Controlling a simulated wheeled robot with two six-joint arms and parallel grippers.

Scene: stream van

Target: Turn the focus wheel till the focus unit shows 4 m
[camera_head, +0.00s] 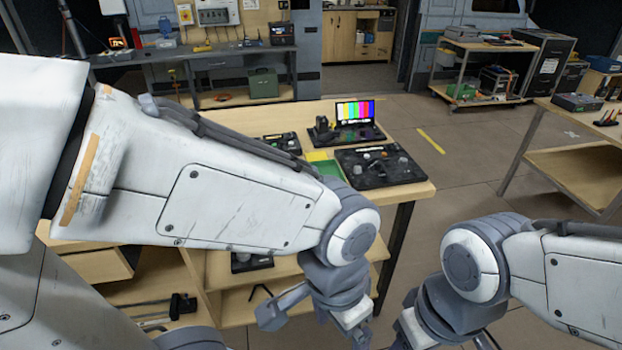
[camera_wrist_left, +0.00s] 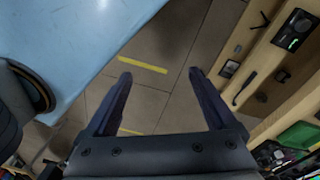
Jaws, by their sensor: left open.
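A black control panel (camera_head: 380,166) with pale round knobs lies on the wooden table's right part. A smaller dark box (camera_head: 283,142) with a greenish light stands to its left. I cannot tell which part is the focus wheel or the focus unit, and no distance can be read. A dark device (camera_wrist_left: 295,30) with a small green display shows in the left wrist view, its reading too small to make out. My left gripper (camera_wrist_left: 160,74) is open and empty above the floor, touching nothing. My right wrist (camera_head: 440,305) is at the bottom of the head view; its fingertips cannot be made out.
A screen (camera_head: 355,113) with colour bars stands behind the panel, with a small black device (camera_head: 323,130) beside it. My left arm hides much of the table. Shelves below hold loose items. Open floor (camera_head: 450,175) lies to the right. A pale blue surface (camera_wrist_left: 70,50) is near my left gripper.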

